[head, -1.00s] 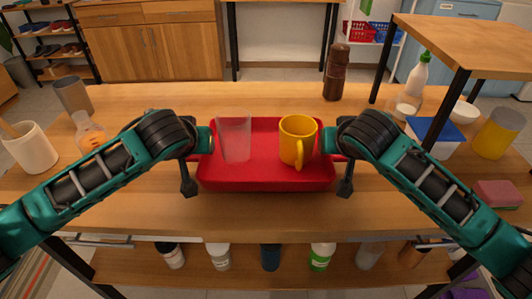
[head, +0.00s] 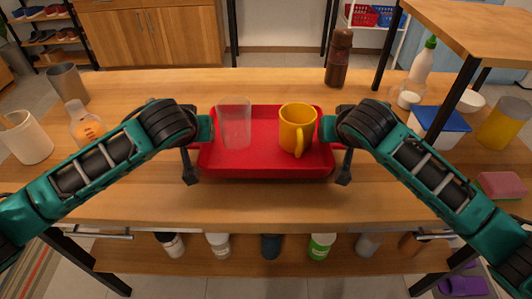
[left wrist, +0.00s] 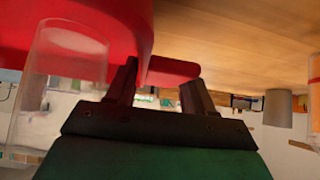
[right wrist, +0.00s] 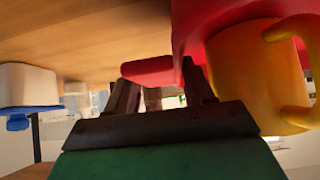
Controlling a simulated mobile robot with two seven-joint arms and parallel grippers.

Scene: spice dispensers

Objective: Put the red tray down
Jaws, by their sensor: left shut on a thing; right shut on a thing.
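The red tray (head: 265,167) is over the middle of the wooden table and looks level; I cannot tell whether its base touches the tabletop. A clear glass (head: 234,125) stands upright at its left, and a yellow mug (head: 297,128) stands upright at its right. My left gripper (left wrist: 160,82) is shut on the tray's left handle (left wrist: 172,70). My right gripper (right wrist: 158,84) is shut on the tray's right handle (right wrist: 148,70). The arms partly hide both handles in the head view.
The table (head: 250,205) is clear in front of the tray. A brown bottle (head: 338,60) stands behind it. A flask (head: 86,125) and cups are at the left. A blue-lidded container (head: 440,122), spray bottle (head: 420,68) and sponge (head: 502,185) are at the right.

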